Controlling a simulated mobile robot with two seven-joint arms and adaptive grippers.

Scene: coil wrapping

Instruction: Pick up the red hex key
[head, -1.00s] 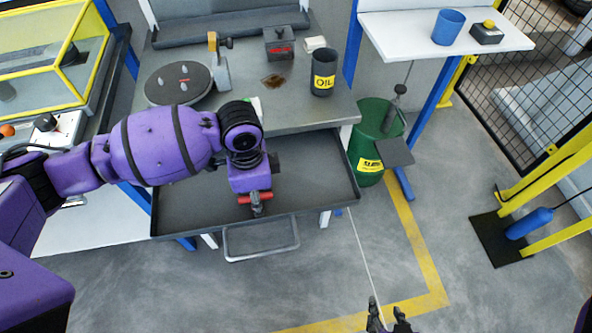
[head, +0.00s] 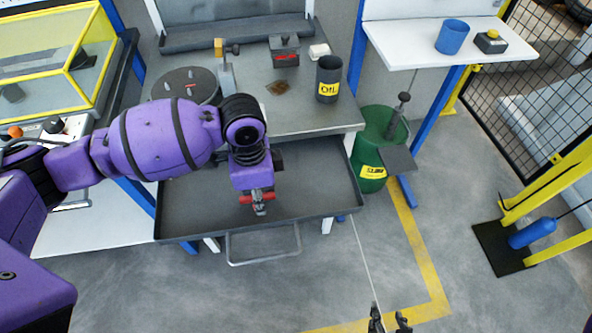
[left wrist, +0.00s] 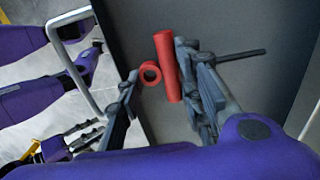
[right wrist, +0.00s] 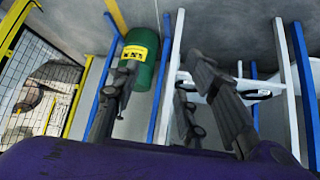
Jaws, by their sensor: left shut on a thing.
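The red hex key has a red handle (head: 257,196) that shows at the tip of my left gripper (head: 260,207), over the front of the grey drawer tray (head: 310,205). In the left wrist view, the red handle (left wrist: 167,65) lies between the fingers of my left gripper (left wrist: 165,88), with a red ring-shaped piece at its left. A dark rod (left wrist: 240,55) extends to the right behind the right finger. My left gripper is shut on the hex key. My right gripper (head: 390,320) is at the lower edge of the head view, fingers apart; its wrist view shows it empty (right wrist: 165,75).
The workbench above the drawer holds a round dark plate (head: 185,85), a dark OIL cup (head: 328,78) and a small box (head: 285,50). A green bin (head: 370,165) stands right of the drawer. A white shelf (head: 420,45) holds a blue cup (head: 452,36). The floor in front is clear.

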